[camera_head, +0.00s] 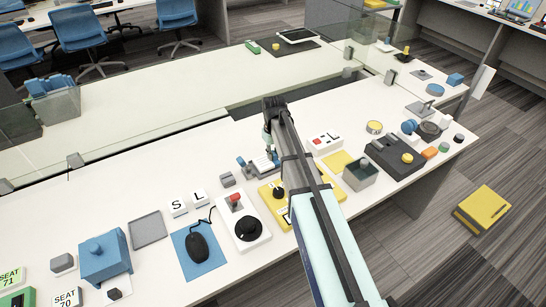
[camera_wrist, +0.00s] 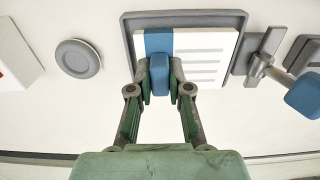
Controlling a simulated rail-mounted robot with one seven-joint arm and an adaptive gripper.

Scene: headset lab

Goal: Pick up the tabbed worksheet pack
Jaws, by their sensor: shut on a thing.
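The tabbed worksheet pack (camera_wrist: 205,55) is a white block with grey printed lines and a blue band at its left end. A blue tab (camera_wrist: 159,68) stands at that end, toward my gripper. In the wrist view my gripper (camera_wrist: 160,85) has its two green fingers closed on either side of this tab. The pack is in or just over a shallow grey tray (camera_wrist: 241,22); I cannot tell whether it touches the tray. In the camera_head view my gripper (camera_head: 270,148) is over the middle of the white table, and my arm hides part of the area.
Right of the tray in the wrist view is a grey bracket with a blue knob (camera_wrist: 304,96). A grey round disc (camera_wrist: 78,58) lies left. The table also holds a mouse on a blue mat (camera_head: 190,268), a red-lever box (camera_head: 240,222) and a dark control box (camera_head: 396,156).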

